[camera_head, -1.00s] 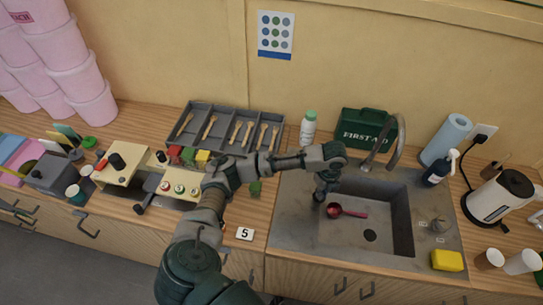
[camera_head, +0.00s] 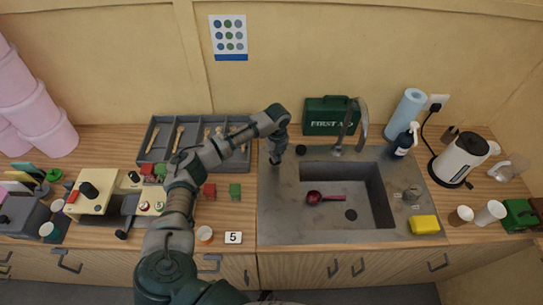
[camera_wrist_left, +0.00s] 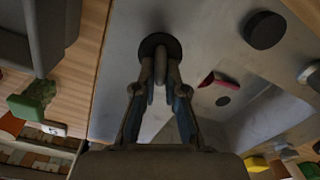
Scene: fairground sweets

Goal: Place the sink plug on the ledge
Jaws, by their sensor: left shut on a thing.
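My left gripper (camera_head: 276,160) is over the back left part of the sink's flat grey ledge (camera_head: 276,205). In the left wrist view the gripper (camera_wrist_left: 160,75) is shut on the grey ring-like handle of a black round disc, the sink plug (camera_wrist_left: 148,42). Whether the plug touches the ledge or hangs just above it I cannot tell. A second black disc (camera_head: 301,149) lies on the back of the ledge, right of the gripper; it also shows in the left wrist view (camera_wrist_left: 265,30). The drain hole (camera_head: 351,214) in the basin is open. My right gripper is not in view.
A red ladle (camera_head: 325,197) lies in the basin. The faucet (camera_head: 361,125) and green first aid box (camera_head: 327,114) stand behind. A yellow sponge (camera_head: 424,224) is at the front right. A cutlery tray (camera_head: 160,137) is left. The left front ledge is clear.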

